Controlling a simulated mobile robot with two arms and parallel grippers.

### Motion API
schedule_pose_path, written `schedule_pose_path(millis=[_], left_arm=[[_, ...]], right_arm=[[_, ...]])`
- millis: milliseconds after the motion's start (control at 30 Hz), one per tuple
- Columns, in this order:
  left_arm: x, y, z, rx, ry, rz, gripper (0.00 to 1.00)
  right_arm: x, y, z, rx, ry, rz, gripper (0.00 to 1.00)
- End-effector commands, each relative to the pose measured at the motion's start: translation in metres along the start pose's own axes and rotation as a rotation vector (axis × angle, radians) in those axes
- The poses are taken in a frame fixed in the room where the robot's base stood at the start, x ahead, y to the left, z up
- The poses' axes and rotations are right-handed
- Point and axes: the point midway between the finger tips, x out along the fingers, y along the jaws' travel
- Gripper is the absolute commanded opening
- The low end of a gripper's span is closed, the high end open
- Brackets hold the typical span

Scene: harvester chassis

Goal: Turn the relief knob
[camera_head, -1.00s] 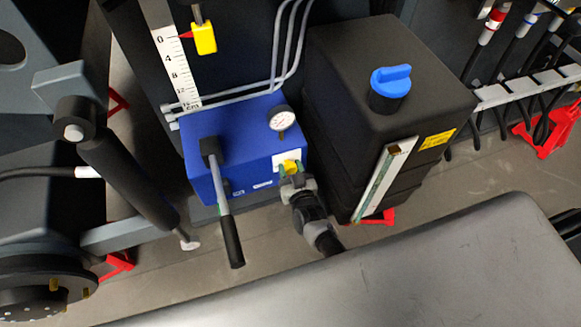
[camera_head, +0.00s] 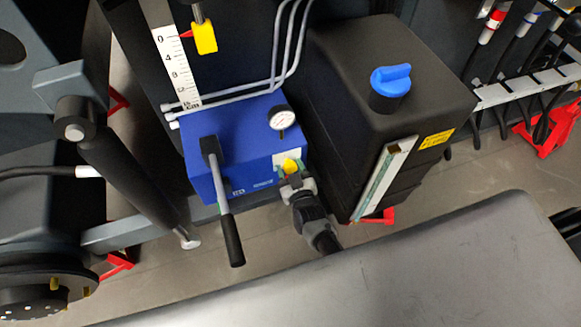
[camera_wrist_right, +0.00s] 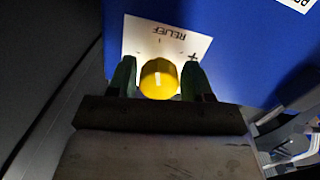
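The relief knob is a small yellow round knob (camera_wrist_right: 159,79) on a white plate (camera_wrist_right: 150,40) marked RELIEF, which reads upside down in the right wrist view. It also shows in the head view (camera_head: 290,166), low on the front of a blue pump box (camera_head: 215,184). My right gripper (camera_wrist_right: 159,82) has one dark green finger on each side of the knob, close against it, and looks shut on it. In the head view the right gripper (camera_head: 290,172) partly covers the knob and plate. My left gripper is not in view.
A black-gripped lever (camera_head: 232,240) hangs before the blue box, left of my right gripper. A gauge (camera_head: 281,119) sits on top of the box. A black tank (camera_head: 340,100) with a blue cap (camera_head: 391,79) stands close on the right. Thin pipes (camera_head: 235,98) run behind.

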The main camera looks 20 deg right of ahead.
Motion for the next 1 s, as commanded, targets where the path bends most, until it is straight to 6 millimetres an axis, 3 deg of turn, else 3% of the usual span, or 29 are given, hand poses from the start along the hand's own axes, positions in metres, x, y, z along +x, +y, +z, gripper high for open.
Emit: schedule_pose_path(millis=[100,467,800,1000], left_arm=[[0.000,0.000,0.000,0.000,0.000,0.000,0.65],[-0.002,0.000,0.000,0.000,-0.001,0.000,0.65],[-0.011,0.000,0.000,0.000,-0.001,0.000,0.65],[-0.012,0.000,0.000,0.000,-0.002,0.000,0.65]], right_arm=[[0.000,0.000,0.000,0.001,0.001,0.000,0.65],[-0.009,0.000,0.000,0.000,0.000,0.000,0.65],[-0.074,0.000,0.000,0.000,-0.001,0.000,0.65],[-0.101,0.000,0.000,0.001,0.000,0.000,0.65]])
